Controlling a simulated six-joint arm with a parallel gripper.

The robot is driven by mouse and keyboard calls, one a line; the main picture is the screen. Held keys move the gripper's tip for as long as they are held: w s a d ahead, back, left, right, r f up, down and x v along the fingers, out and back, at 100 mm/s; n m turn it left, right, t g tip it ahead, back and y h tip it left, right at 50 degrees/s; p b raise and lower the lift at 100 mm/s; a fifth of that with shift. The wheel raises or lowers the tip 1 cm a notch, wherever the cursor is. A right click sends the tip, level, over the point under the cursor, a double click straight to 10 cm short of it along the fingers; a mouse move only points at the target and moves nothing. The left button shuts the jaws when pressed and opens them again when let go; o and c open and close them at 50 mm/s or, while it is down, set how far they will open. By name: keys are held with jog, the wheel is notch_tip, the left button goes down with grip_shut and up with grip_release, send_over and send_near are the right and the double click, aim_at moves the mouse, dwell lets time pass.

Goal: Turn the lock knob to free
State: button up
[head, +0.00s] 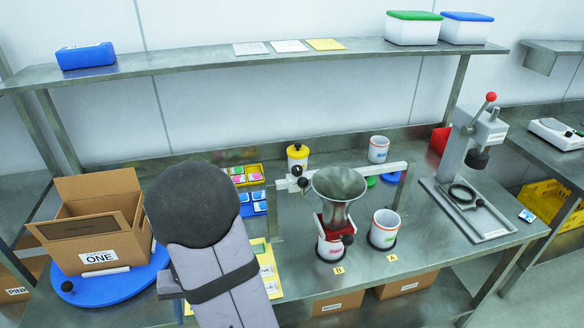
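A grey metal funnel (340,186) sits in front of a white horizontal rail (378,168). Below it are a red part (344,224) and a white cup (328,248) by label B (338,270). Two small black knobs (303,183) show at the rail's left part, one above the other. I cannot tell which is the lock knob or how it is set. My arm rises at the lower left, with a large dark round joint in front. My gripper's fingers do not show.
A white cup (384,229) stands by label A. A lever press (474,145) with a red ball stands at the right. A cardboard box (92,225) rests on a blue turntable (112,284) at the left. A yellow-lidded jar (297,157) and another cup (379,149) stand behind the rail.

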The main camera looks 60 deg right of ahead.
jog(key=w+d+m+t, duration=0.1)
jog(key=w+d+m, duration=0.1)
jog(key=w+d, duration=0.1)
jog(key=w+d+r+m+t+h, duration=0.1)
jog(key=w+d+m, duration=0.1)
jog(key=w, duration=0.3)
jog(key=w+d+m+t+h, duration=0.1)
jog(key=w+d+m+t, duration=0.1)
jog(key=w+d, duration=0.2)
jog(key=shift+d+r, duration=0.15)
jog(key=shift+r, duration=0.2)
jog(key=w+d+r+m+t+h, duration=0.1)
jog(key=w+d+r+m+h, duration=0.2)
jog(key=d+m, duration=0.35)
jog(key=w+d+r+m+h, duration=0.2)
jog(key=d+r+m+h, duration=0.1)
jog(key=d+r+m, duration=0.3)
jog(key=w+d+r+m+t+h, duration=0.1)
jog(key=w+d+r+m+h, duration=0.15)
jog(key=d+m, duration=0.4)
jog(key=s+d+r+m+g+h, duration=0.4)
jog(key=s+d+r+m, duration=0.2)
jog(key=d+m, duration=0.15)
jog(key=s+a+r+m+g, duration=0.1)
jog(key=s+r+m+g, duration=0.1)
jog(key=s+m+g, duration=0.6)
jog(key=s+m, duration=0.6)
jog(key=m, duration=0.3)
jog(key=shift+m, duration=0.35)
jog(key=shift+s+d+r, duration=0.1)
